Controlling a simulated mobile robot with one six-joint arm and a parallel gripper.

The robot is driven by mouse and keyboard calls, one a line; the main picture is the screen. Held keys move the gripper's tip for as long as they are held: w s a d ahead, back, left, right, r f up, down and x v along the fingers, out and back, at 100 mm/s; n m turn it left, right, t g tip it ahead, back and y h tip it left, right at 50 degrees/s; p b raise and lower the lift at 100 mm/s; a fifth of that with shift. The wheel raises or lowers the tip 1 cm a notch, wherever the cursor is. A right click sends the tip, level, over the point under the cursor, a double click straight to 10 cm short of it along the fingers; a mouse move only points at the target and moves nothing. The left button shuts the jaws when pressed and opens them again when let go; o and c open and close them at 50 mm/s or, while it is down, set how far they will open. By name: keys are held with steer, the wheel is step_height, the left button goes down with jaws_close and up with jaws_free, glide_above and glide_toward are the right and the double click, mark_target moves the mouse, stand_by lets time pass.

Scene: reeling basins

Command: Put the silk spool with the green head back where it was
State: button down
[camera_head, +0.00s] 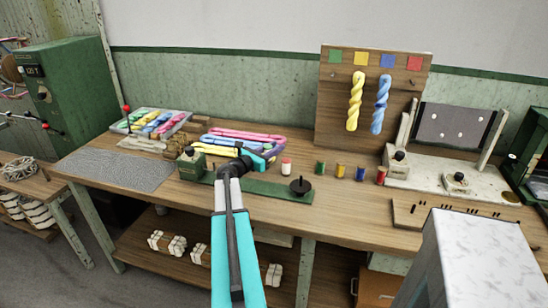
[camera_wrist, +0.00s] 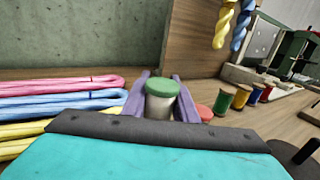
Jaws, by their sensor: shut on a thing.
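The silk spool with the green head (camera_wrist: 160,92) has a pale body and stands between the two purple fingers of my gripper (camera_wrist: 162,84) in the wrist view. My gripper is shut on it, and the dark palm edge hides its lower part. In the head view my gripper (camera_head: 272,152) is over the bench behind the green strip, and I cannot make out the held spool there. A pale spool with a red head (camera_head: 286,166) stands just right of my gripper; its head also shows in the wrist view (camera_wrist: 205,112).
Green (camera_head: 320,168), yellow (camera_head: 340,171), blue (camera_head: 360,173) and red (camera_head: 381,176) spools stand in a row to the right. Folded skeins (camera_wrist: 60,98) lie close left of my gripper. A black spindle (camera_head: 301,187) stands in front. A wooden board (camera_head: 335,110) with hanging skeins stands behind.

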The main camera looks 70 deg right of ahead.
steer(key=shift+f, duration=1.75)
steer(key=shift+f, duration=0.65)
steer(key=c, duration=1.4)
jaws_free()
steer(key=shift+s+a+f, duration=0.1)
steer(key=shift+f, duration=0.05)
steer(key=shift+r, duration=0.55)
steer(key=b+v, duration=0.1)
steer(key=v, duration=1)
steer(key=shift+a+r, duration=0.2)
steer(key=shift+a, duration=0.25)
